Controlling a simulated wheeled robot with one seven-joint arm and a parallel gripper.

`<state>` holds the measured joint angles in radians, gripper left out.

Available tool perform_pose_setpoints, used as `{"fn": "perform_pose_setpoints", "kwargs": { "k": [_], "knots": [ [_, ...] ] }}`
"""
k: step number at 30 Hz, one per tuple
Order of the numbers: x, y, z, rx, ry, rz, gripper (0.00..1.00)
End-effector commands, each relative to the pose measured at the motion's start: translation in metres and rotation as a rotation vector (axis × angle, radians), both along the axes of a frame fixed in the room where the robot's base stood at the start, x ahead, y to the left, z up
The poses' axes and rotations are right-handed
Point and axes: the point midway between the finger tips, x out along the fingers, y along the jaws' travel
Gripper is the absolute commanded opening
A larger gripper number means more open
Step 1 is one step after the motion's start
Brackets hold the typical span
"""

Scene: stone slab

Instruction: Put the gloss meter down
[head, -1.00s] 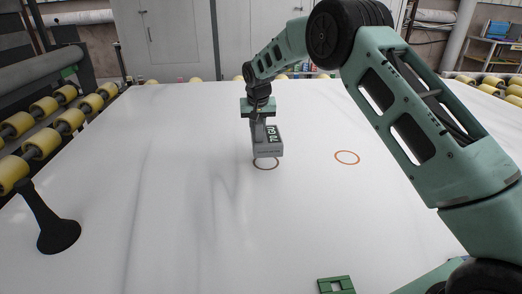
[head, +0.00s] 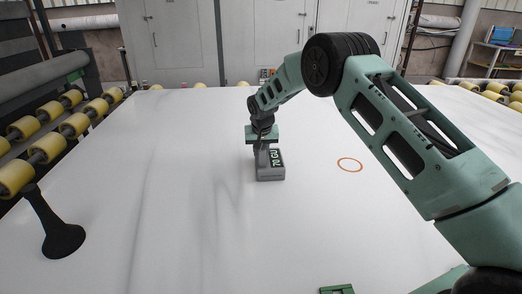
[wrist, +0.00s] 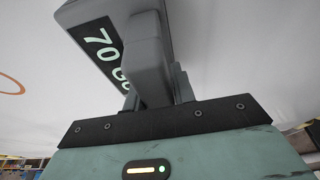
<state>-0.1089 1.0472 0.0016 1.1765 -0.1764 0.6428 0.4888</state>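The gloss meter (head: 270,172) is a grey box with a dark display reading "70 GU" and an upright grey handle. In the head view it is low at the slab, upright, over the spot of a dark ring that it now hides. I cannot tell for sure whether its base touches the slab. My gripper (head: 262,147) is above it, fingers on the handle. In the wrist view the handle (wrist: 147,60) stands between the fingers of my gripper (wrist: 155,88), and the display (wrist: 102,48) shows behind it. The meter's underside is hidden.
The white slab (head: 190,215) is wide and mostly bare. An orange ring (head: 350,164) is marked to the right of the meter. Yellow rollers (head: 47,150) line the left edge, with a black stand (head: 62,240) nearby. Grey cabinets (head: 262,40) stand behind.

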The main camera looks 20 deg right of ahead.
Motion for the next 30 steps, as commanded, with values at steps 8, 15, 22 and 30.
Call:
{"fn": "perform_pose_setpoints", "kwargs": {
  "k": [8,15,22,30],
  "knots": [
    [0.000,0.000,0.000,0.000,0.001,0.000,0.45],
    [-0.002,0.001,0.014,0.000,-0.002,0.000,0.45],
    [-0.016,0.004,0.058,0.000,-0.004,0.000,0.45],
    [-0.030,0.008,0.103,0.001,-0.001,0.000,0.45]
  ]
}}
